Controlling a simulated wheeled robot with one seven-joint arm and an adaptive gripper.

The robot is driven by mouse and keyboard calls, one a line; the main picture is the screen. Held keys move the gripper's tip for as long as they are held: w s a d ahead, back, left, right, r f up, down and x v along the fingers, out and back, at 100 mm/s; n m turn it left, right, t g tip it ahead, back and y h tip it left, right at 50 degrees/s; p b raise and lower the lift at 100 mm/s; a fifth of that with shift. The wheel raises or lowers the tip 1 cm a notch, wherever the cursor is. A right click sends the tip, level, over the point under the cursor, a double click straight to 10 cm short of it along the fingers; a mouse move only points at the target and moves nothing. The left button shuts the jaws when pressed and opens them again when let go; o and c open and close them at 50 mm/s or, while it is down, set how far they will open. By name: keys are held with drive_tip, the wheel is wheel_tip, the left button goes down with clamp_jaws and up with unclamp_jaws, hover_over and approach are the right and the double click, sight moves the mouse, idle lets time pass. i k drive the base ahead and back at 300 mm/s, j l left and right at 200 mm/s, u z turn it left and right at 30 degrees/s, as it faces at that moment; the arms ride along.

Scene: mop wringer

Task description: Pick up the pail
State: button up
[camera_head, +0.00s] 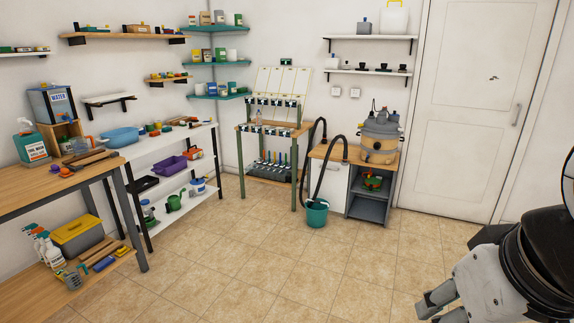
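A teal pail (317,213) stands upright on the tiled floor, in front of a small cabinet. The end of a black hose hangs down close to it; I cannot tell whether the hose reaches inside. A smaller white and blue pail-like container (198,186) sits on the white shelf unit at the left. My gripper (431,310) is at the bottom right, far from both. Its two fingers look apart, with nothing seen between them. The frame's bottom edge cuts off part of it.
A workbench (22,191) and a white shelf unit (181,144) line the left wall. A vacuum-like machine (379,140) stands on the cabinet (334,180). A tool rack (268,131) stands beside it. A closed white door (485,110) is at the right. The middle floor is clear.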

sight(317, 216)
drive_tip(key=i, duration=2.1)
drive_tip(key=i+u, duration=0.15)
drive_tip(key=i, duration=0.35)
drive_tip(key=i+l+u, duration=0.1)
drive_tip(key=i, duration=0.4)
drive_tip(key=i+l+u, duration=0.15)
drive_tip(key=i, duration=0.35)
drive_tip(key=i+l+u, duration=0.1)
drive_tip(key=i+l, duration=0.15)
drive_tip(key=i, duration=0.2)
drive_tip(key=i+l+u, duration=0.3)
drive_tip(key=i, duration=0.2)
